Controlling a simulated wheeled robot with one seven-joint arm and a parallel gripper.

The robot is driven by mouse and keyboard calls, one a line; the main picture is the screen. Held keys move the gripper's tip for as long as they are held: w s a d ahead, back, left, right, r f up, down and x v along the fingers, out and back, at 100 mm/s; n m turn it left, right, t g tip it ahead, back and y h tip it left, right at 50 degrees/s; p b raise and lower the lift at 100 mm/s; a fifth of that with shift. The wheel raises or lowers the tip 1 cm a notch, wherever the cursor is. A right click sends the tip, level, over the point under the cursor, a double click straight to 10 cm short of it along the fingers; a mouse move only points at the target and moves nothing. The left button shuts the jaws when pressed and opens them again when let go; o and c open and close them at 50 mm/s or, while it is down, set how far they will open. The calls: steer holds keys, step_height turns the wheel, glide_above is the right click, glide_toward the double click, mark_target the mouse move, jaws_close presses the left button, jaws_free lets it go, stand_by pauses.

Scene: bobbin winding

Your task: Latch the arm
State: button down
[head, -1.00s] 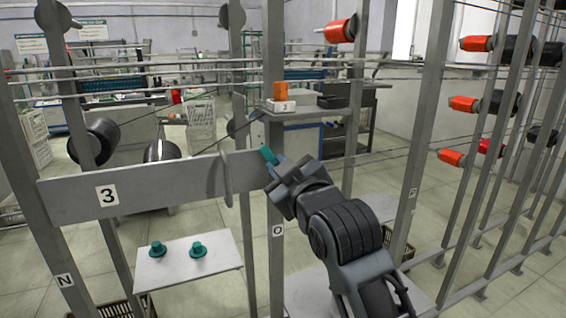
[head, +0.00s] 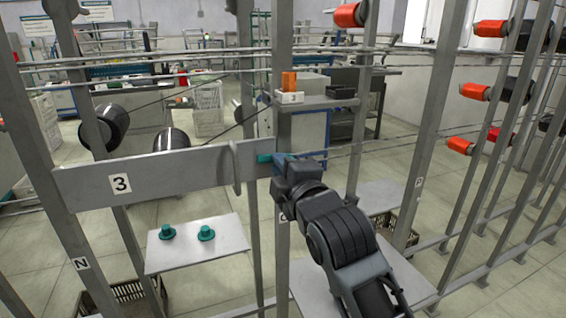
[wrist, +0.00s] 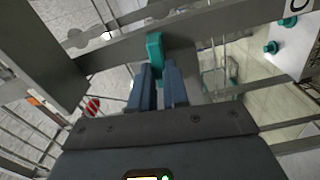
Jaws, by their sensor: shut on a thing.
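The arm is a long grey bar (head: 190,176) with a number 3 plate, spanning from the left post to the middle post (head: 284,130) in the head view. A teal handle (head: 264,157) is at the bar's right end, by the middle post. My gripper (head: 273,159) is shut on the teal handle there. In the wrist view the teal handle (wrist: 155,47) stands between the two blue-grey fingers of my gripper (wrist: 158,75), in front of the grey bar (wrist: 118,50). The latch contact behind the gripper is hidden.
A small shelf (head: 200,256) with two teal knobs (head: 206,233) hangs below the bar. A rounded grey bracket (head: 237,170) crosses the bar. Posts with red-tipped bobbins (head: 474,92) stand at right. Dark spools (head: 110,127) sit behind the bar at left.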

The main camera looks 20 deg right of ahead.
steer(key=shift+a+f+n, duration=0.1)
steer(key=shift+f+n, duration=0.05)
steer(key=shift+n, duration=0.45)
steer(key=c, duration=1.1)
jaws_free()
steer(key=shift+s+b, duration=0.5)
steer(key=shift+s, duration=3.4)
